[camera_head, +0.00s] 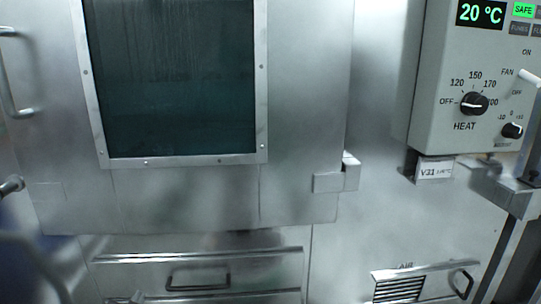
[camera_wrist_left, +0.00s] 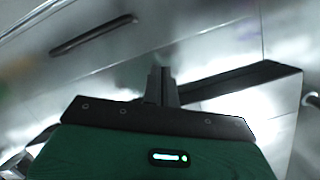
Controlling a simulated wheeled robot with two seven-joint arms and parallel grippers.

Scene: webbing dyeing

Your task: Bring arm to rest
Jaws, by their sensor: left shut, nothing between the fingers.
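My left gripper (camera_wrist_left: 162,80) shows in the left wrist view, with its dark fingers together and nothing between them. Its green body and black plate fill the bottom of that view. The fingers point toward blurred grey metal surfaces, and I cannot tell the exact gap to them. In the head view, only blurred shapes show at the lower left edge, and I cannot make out the fingers there. My right gripper is in neither view.
A steel cabinet door (camera_head: 300,120) with a dark window (camera_head: 175,80) fills the head view and looks closed. A control box (camera_head: 425,85) at right reads 20 °C and SAFE, with a heat knob (camera_head: 474,104). Below are a drawer handle (camera_head: 198,280) and an air vent (camera_head: 400,289).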

